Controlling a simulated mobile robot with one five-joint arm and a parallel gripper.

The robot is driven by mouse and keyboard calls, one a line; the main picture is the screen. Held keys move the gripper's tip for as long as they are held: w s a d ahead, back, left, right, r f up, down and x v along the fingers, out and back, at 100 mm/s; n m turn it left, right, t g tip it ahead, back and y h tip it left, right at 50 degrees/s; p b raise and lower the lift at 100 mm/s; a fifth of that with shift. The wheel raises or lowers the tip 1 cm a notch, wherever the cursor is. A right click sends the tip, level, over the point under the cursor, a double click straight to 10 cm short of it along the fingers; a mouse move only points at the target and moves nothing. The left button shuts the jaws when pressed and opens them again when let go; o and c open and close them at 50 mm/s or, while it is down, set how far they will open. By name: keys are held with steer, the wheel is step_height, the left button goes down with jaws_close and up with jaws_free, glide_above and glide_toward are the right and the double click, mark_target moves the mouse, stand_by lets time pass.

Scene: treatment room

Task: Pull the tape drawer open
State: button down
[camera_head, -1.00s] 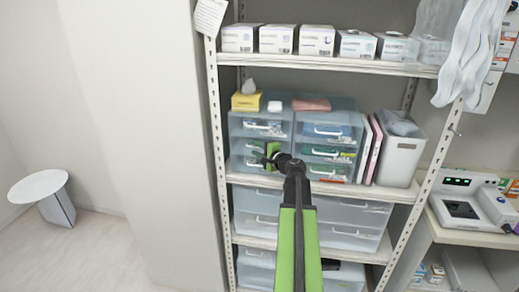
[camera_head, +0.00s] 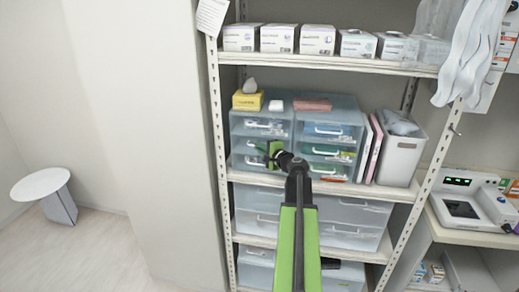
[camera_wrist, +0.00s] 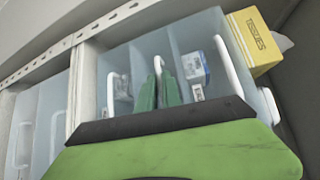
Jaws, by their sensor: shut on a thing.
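The clear left drawer unit (camera_head: 262,117) stands on the middle shelf. Its stacked drawers have white handles. My gripper (camera_head: 271,152) is at the front of a lower drawer in this unit, and its wrist partly covers that drawer. In the wrist view, the green fingers (camera_wrist: 158,91) are shut on a white drawer handle (camera_wrist: 158,66), one finger on each side. I see no label naming the tape drawer (camera_wrist: 145,48), and I take it to be the held one. No clear opening gap shows; the fingers and the angle hide part of its front.
A second drawer unit (camera_head: 329,116) stands close on the right, then folders (camera_head: 373,150) and a grey bin (camera_head: 401,157). A yellow tissue box (camera_head: 248,101) sits on top of the left unit. The shelf post (camera_head: 217,130) is close on the left. The floor at left is mostly clear.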

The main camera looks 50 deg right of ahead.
steer(key=shift+s+d+f, duration=0.1)
steer(key=shift+s+d, duration=0.1)
steer(key=shift+d, duration=0.05)
stand_by(0.5)
